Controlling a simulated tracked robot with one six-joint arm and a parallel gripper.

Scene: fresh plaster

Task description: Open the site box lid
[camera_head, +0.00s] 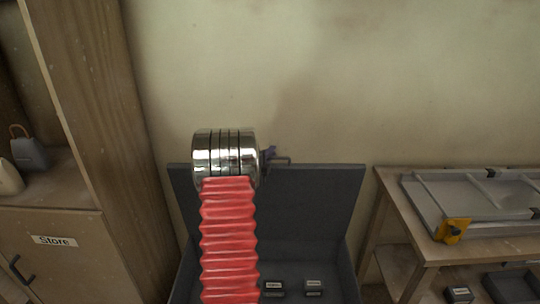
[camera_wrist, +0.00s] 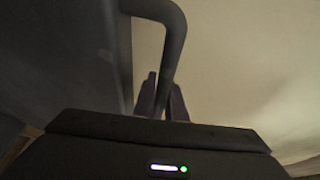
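The dark grey site box (camera_head: 352,281) stands against the wall in the head view. Its lid (camera_head: 315,205) is raised, standing nearly upright at the back, and the inside shows. A dark bar handle (camera_head: 283,160) sits at the lid's top edge. My gripper (camera_head: 269,155) is at this handle, partly hidden behind my arm. In the wrist view, the handle (camera_wrist: 172,30) bends down between the two fingers of my gripper (camera_wrist: 163,95), which appear closed around it. The lid also fills the left of the wrist view (camera_wrist: 60,60).
Small dark items with pale labels (camera_head: 273,285) lie in the box. A wooden cabinet marked "Store" (camera_head: 75,260) stands close at left. The plaster wall is behind.

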